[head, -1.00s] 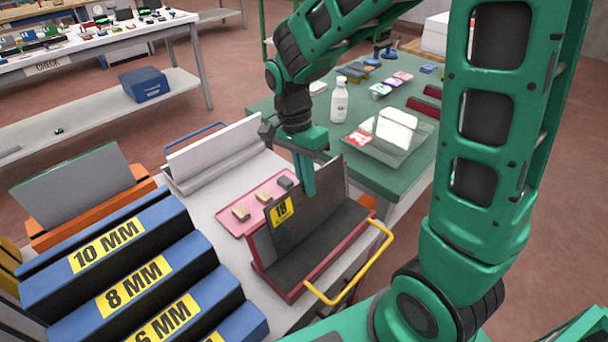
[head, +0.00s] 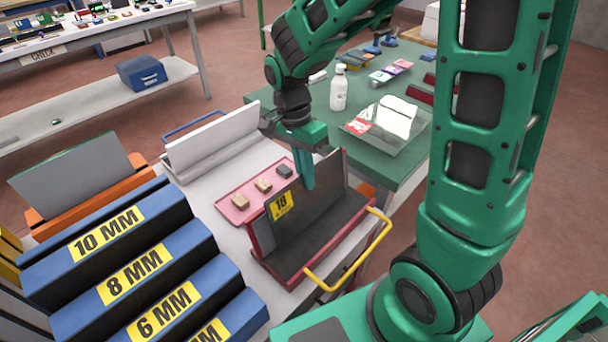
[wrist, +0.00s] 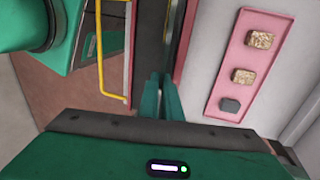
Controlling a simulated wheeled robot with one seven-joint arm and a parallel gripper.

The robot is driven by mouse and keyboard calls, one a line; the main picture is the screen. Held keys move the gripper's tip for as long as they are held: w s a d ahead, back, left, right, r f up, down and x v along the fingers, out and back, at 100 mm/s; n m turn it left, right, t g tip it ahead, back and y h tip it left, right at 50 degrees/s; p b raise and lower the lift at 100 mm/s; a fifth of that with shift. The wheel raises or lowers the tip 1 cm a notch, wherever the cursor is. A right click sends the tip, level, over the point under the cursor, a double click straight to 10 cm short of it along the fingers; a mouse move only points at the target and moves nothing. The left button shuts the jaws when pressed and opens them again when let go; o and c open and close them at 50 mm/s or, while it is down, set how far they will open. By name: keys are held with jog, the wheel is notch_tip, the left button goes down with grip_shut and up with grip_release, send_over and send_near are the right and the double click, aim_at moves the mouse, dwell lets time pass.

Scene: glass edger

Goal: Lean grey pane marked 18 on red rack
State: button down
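The grey pane (head: 318,199) has a yellow tag marked 18 at its left end. It stands tilted in the red rack (head: 292,284), its lower edge on the dark ledge and its face close along the rack's back. Whether it touches the back all along, I cannot tell. My gripper (head: 307,184) points down at the pane's top edge, with its green fingers close together on either side of it. The wrist view shows the fingers (wrist: 160,98) nearly together, with the thin edge between them. The far finger is partly hidden in the head view.
A yellow handle (head: 352,262) sticks out at the rack's front. A pink tray (head: 236,211) with small blocks lies behind the rack. A white rack (head: 214,145) stands farther back; blue stepped holders (head: 185,262) and an orange rack (head: 134,178) are at left. A green table (head: 388,172) is behind.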

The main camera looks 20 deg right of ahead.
jog(key=c, duration=1.9)
grip_release()
jog(key=shift+w+a, duration=0.1)
jog(key=shift+w+r, duration=0.25)
jog(key=shift+r, duration=0.25)
jog(key=v, duration=0.9)
jog(key=shift+s+r, duration=0.2)
jog(key=shift+r, duration=0.15)
jog(key=s+d+f+n+t+y, duration=0.1)
jog(key=s+d+n, duration=0.6)
jog(key=s+d, duration=1.1)
jog(key=s+t, duration=0.1)
jog(key=s, duration=0.1)
jog(key=shift+s+d+f, duration=0.25)
jog(key=shift+d+f, duration=0.1)
jog(key=shift+f, duration=0.05)
